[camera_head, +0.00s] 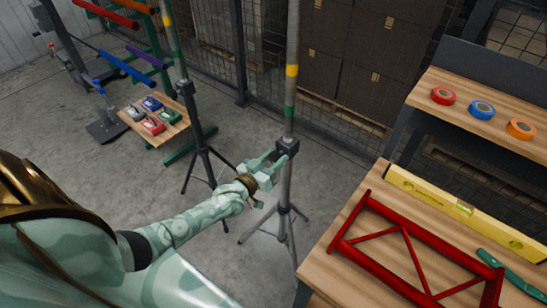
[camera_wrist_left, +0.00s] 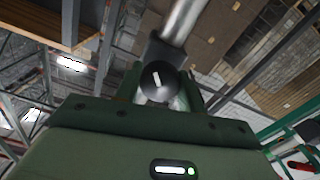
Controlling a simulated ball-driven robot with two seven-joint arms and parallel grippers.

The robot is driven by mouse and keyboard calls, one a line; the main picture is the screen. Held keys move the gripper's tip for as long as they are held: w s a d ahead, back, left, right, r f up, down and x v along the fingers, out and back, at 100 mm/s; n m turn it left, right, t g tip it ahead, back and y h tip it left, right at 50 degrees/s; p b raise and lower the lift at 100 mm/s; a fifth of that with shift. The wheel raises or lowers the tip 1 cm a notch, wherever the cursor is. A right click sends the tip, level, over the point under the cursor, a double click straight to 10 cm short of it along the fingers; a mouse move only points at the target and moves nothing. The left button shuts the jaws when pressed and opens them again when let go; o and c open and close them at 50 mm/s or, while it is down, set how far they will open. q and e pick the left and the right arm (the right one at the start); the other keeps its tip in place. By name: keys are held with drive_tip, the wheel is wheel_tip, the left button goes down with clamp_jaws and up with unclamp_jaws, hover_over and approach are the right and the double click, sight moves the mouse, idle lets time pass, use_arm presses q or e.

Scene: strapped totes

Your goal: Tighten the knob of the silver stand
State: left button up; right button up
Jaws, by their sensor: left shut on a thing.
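The silver stand (camera_head: 286,185) stands upright on the floor in the middle of the head view, with a tripod base and a tall pole banded in yellow and green. A black collar (camera_head: 287,146) sits on its pole. My left gripper (camera_head: 273,167) reaches in from the left at the collar, and the knob is hidden there. In the left wrist view, the round black knob (camera_wrist_left: 158,79) with a white mark lies between the fingers of my left gripper (camera_wrist_left: 163,92), which is shut on it. My right gripper is not in view.
A black-legged stand (camera_head: 190,100) is behind left, near a small table (camera_head: 176,127) with several coloured devices. On the right, a workbench (camera_head: 350,260) carries a red frame (camera_head: 405,232) and a yellow level (camera_head: 440,202). Tape rolls (camera_head: 481,110) lie on a shelf. Open floor surrounds the tripod.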

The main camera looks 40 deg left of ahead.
use_arm(q)
drive_tip(key=m, duration=0.6)
drive_tip(key=shift+f+p, duration=0.15)
drive_tip(key=shift+p, duration=0.15)
idle(0.4)
drive_tip(key=o, duration=1)
drive_tip(key=s+p, duration=0.1)
drive_tip(key=s, duration=0.4)
drive_tip(key=s+a+p, duration=0.1)
drive_tip(key=s, duration=0.5)
drive_tip(key=s+p, duration=0.1)
drive_tip(key=s, duration=0.4)
drive_tip(key=shift+s+a, duration=0.15)
drive_tip(key=shift+s, duration=0.05)
